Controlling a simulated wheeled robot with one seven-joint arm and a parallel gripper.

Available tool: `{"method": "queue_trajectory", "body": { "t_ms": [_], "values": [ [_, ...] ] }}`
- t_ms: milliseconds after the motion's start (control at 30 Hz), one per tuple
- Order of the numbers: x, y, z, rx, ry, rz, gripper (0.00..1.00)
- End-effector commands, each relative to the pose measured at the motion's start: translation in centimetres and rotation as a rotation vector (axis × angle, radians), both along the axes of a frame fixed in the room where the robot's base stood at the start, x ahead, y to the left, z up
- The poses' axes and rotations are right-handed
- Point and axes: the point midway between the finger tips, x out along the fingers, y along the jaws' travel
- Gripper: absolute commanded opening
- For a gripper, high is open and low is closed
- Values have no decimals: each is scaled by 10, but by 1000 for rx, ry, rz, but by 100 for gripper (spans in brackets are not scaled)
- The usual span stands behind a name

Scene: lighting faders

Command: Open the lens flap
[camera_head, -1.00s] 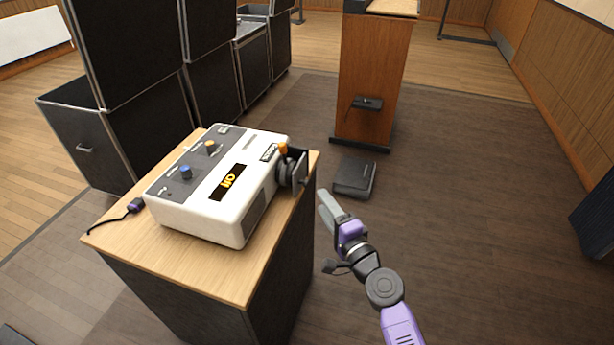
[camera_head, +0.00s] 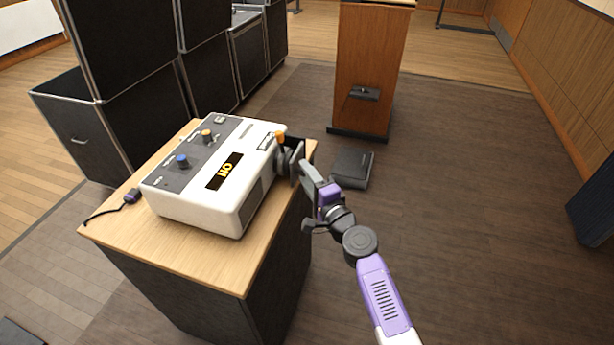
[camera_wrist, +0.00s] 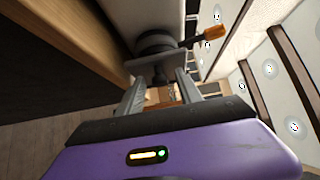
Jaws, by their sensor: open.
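The white projector (camera_head: 215,185) lies on a wooden-topped stand. The lens flap (camera_head: 297,162) is a dark upright plate in front of the black lens (camera_head: 283,160) at its right end. An orange-tipped lever (camera_head: 280,136) stands beside the lens. In the wrist view the flap (camera_wrist: 148,66) is a grey plate across the lens, and the orange tip (camera_wrist: 215,33) points up and right. My gripper (camera_head: 307,173) is open at the flap's outer side. Its two fingers (camera_wrist: 160,88) reach toward the plate's lower edge; I cannot tell whether they touch it.
The wooden stand top (camera_head: 225,270) ends just below the lens. A black box (camera_head: 352,168) lies on the floor behind my gripper, near a wooden lectern (camera_head: 368,75). Dark cases (camera_head: 125,120) stand at the left.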

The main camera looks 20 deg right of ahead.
Motion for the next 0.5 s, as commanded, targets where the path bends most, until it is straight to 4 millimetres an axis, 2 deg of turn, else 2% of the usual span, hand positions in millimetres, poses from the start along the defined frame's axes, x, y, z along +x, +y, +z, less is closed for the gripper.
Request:
{"method": "queue_trajectory", "body": {
  "t_ms": [67, 100, 300, 500],
  "values": [
    [0, 0, 0, 0, 0, 0, 42],
    [0, 0, 0, 0, 0, 0, 38],
    [0, 0, 0, 0, 0, 0, 0],
    [-1, 0, 0, 0, 1, 0, 0]
  ]
}}
